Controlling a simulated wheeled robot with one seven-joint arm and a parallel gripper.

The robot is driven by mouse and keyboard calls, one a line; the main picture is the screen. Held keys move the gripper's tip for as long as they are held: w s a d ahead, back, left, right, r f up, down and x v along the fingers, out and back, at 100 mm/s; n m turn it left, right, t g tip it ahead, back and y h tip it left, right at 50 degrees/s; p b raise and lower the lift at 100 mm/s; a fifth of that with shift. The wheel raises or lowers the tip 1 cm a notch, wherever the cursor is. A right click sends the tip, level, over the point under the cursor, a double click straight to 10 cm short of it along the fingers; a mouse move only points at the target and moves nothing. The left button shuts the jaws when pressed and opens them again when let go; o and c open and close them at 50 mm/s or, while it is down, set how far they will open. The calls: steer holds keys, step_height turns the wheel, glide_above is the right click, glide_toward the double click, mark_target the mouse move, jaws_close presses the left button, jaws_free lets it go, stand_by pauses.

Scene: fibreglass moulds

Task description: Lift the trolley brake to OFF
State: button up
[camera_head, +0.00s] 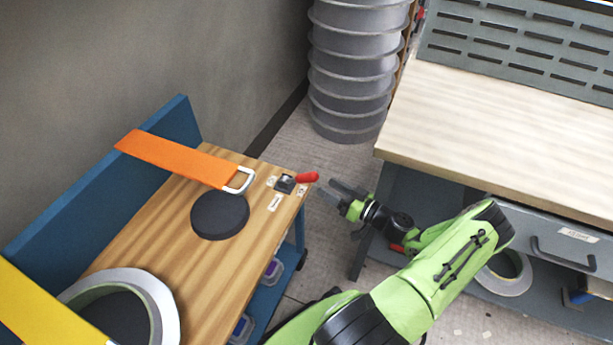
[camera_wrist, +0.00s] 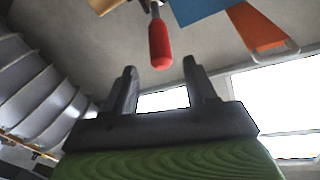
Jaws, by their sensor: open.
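The trolley brake is a small black bracket (camera_head: 285,184) with a red-handled lever (camera_head: 307,177), at the far right corner of the wooden trolley top (camera_head: 165,225). The red handle sticks out past the trolley's edge toward my gripper. Small white labels lie beside the bracket; their text is too small to read. My gripper (camera_head: 332,190) is open and empty, just right of the red handle and apart from it. In the wrist view the red handle (camera_wrist: 160,45) hangs ahead of and between the two fingers (camera_wrist: 163,82), not touching them.
On the trolley lie an orange strap (camera_head: 175,157), a black disc (camera_head: 220,215), a white roll (camera_head: 165,305) and a yellow strap (camera_head: 40,305). A blue panel (camera_head: 110,175) edges its left side. A workbench (camera_head: 500,125) stands right, a grey ribbed duct (camera_head: 350,75) behind.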

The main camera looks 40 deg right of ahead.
mark_target(308, 176)
steer(key=b+x, duration=0.1)
steer(key=x, duration=0.7)
steer(key=shift+w+a, duration=0.1)
steer(key=shift+w, duration=0.1)
jaws_close()
